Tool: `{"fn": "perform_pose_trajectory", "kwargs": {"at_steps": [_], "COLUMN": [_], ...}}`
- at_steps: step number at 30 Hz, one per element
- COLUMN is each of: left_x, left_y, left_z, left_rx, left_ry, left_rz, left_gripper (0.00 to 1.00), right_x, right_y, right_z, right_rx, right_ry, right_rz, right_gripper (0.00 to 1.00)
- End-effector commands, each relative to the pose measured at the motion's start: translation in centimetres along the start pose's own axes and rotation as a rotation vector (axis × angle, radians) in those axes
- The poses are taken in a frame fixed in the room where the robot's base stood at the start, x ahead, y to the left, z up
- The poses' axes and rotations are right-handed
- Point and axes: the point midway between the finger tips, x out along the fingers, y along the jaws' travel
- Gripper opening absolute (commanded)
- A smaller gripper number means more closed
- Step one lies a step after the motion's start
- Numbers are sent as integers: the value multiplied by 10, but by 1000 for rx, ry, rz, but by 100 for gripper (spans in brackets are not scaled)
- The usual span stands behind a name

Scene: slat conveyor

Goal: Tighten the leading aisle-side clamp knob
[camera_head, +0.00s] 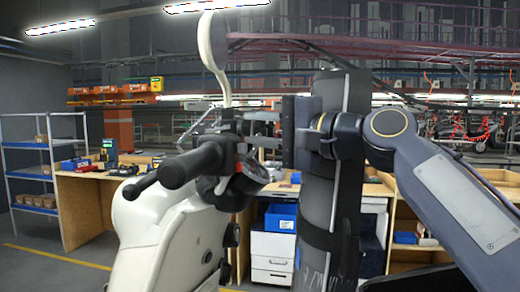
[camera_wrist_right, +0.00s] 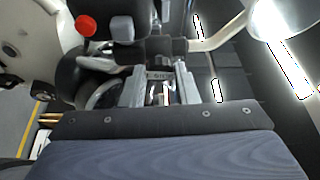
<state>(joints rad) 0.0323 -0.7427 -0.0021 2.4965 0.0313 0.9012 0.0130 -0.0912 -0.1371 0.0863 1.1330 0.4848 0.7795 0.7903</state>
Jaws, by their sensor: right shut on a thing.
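A white scooter (camera_head: 165,235) stands upright in the head view, with a black handlebar grip (camera_head: 190,165) and a round mirror on a pale stem (camera_head: 220,60). My right gripper (camera_head: 262,128) is at the handlebar, near the foot of the mirror stem. The wrist view shows its fingers (camera_wrist_right: 160,82) shut on a small grey part (camera_wrist_right: 160,73) there, beside the stem (camera_wrist_right: 222,36). I cannot tell whether this part is a clamp knob. Dark round parts (camera_head: 231,235) show on the scooter's side; I cannot tell what they are. My left gripper is not in view.
A workbench (camera_head: 90,190) with tools and a blue-shelved rack (camera_head: 32,172) stand behind on the left. A white drawer unit (camera_head: 272,247) stands behind the scooter. A red button (camera_wrist_right: 85,26) shows on the handlebar. The floor at lower left is clear.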

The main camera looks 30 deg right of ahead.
Motion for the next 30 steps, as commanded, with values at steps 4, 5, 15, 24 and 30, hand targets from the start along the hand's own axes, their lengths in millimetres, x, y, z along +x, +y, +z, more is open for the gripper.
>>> {"fn": "perform_pose_trajectory", "kwargs": {"at_steps": [4, 5, 15, 24, 30], "left_x": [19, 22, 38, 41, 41], "left_y": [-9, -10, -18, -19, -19], "left_z": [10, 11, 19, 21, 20], "left_rx": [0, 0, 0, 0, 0], "left_ry": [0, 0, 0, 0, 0], "left_rz": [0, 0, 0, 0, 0], "left_gripper": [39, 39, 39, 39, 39], "right_x": [1, 1, 1, 1, 1], "right_y": [8, 8, 6, 5, 5], "right_z": [1, 1, 0, 0, 0], "right_rx": [-103, -122, -265, -299, -300], "right_ry": [-3, -3, -4, -5, -5], "right_rz": [-41, -48, -107, -119, -119], "right_gripper": [5, 5, 5, 5, 5]}}
